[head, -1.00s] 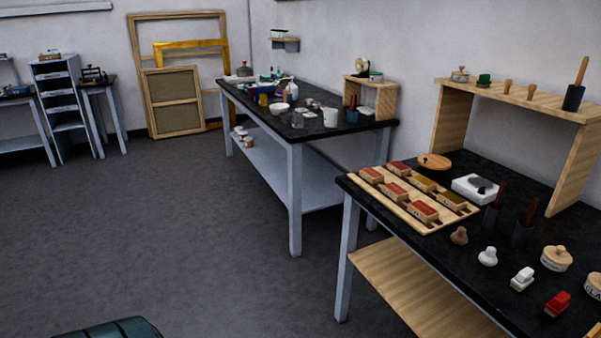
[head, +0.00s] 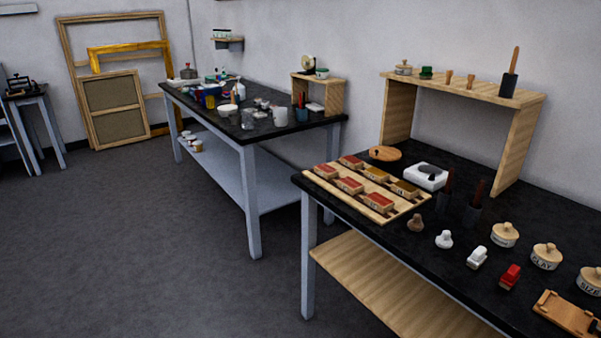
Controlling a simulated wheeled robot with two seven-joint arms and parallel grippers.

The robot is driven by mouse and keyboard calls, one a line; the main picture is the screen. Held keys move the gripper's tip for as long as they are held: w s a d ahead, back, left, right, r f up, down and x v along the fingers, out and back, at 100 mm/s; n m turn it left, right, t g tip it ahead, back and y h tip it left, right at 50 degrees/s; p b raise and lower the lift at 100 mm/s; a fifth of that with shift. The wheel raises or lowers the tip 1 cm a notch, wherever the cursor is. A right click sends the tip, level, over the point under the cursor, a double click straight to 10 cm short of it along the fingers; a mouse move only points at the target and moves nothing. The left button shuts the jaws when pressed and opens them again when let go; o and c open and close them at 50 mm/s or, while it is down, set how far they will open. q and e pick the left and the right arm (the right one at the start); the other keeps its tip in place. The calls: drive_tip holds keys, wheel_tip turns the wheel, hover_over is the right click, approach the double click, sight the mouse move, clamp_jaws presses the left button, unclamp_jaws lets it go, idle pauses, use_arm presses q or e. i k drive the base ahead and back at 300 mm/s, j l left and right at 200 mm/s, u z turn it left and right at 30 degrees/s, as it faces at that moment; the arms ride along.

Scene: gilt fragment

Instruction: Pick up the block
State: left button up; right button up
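Several small wooden blocks lie in rows on a slotted wooden board (head: 388,219) at the left end of the near black table. Some have red tops, such as one front block (head: 379,202) and one back block (head: 326,171). Others have yellow-brown tops, such as one in the back row (head: 376,174) and one at the right (head: 404,190). I cannot tell which of them is the block in the task. Neither of my grippers is in view.
The near table (head: 452,235) also holds a white box (head: 426,179), dark cups with tools, lidded pots (head: 547,256), and white and red small items. A wooden shelf (head: 460,88) stands at its back. Another cluttered table (head: 260,134) is beyond. The floor (head: 130,250) at left is clear.

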sight(327, 172)
drive_tip(key=i+j+z, duration=0.1)
drive_tip(key=z, duration=0.25)
drive_tip(key=j+z, duration=0.1)
drive_tip(key=z, duration=0.25)
drive_tip(key=i+j+z, duration=0.15)
drive_tip(key=z, duration=0.2)
drive_tip(key=i+j+z, duration=0.1)
drive_tip(key=j, duration=0.35)
drive_tip(key=i+j+z, duration=0.1)
drive_tip(key=j, duration=0.4)
drive_tip(key=i+j+z, duration=0.15)
drive_tip(key=j, duration=0.35)
drive_tip(key=i+j+z, duration=0.1)
drive_tip(key=j, duration=0.4)
